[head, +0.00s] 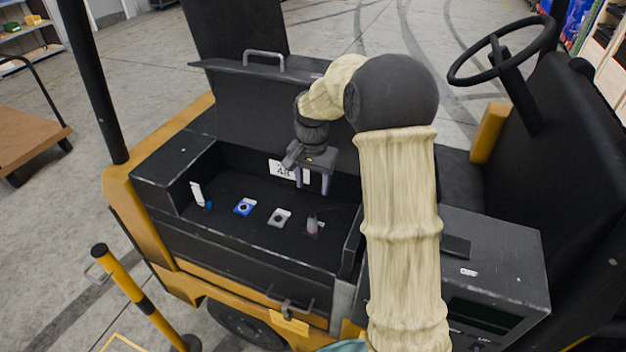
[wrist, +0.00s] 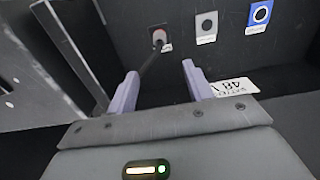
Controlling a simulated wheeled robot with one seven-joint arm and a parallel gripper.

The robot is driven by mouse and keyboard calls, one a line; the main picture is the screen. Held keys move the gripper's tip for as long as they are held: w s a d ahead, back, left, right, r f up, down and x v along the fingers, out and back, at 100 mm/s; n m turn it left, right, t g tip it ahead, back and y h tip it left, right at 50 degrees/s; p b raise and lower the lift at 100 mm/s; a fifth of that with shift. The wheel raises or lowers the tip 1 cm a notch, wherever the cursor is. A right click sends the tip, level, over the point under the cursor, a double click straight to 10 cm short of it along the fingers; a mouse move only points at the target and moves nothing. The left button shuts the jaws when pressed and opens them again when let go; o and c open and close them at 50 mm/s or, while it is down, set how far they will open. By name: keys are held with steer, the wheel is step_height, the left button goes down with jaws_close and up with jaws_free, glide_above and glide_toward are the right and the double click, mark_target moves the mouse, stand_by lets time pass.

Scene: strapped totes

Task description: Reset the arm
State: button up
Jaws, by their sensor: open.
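My gripper (head: 312,182) hangs from my sleeved arm over the open black compartment (head: 255,264) of a yellow and black vehicle. In the wrist view its two pale purple fingers (wrist: 158,92) are apart with nothing between them. The label also shows beside the right finger in the wrist view (wrist: 236,88).
The raised lid (head: 240,110) with a metal handle (head: 264,56) stands behind my gripper. A yellow post (head: 133,290) stands front left. A cart (head: 28,138) is far left.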

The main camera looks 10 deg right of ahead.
steer(key=shift+r, duration=0.9)
steer(key=s+f+n+t, duration=0.2)
steer(key=s+n, duration=0.5)
steer(key=s, duration=1.4)
steer(key=shift+f+t, duration=0.2)
steer(key=shift+t, duration=0.1)
steer(key=shift+s, duration=0.1)
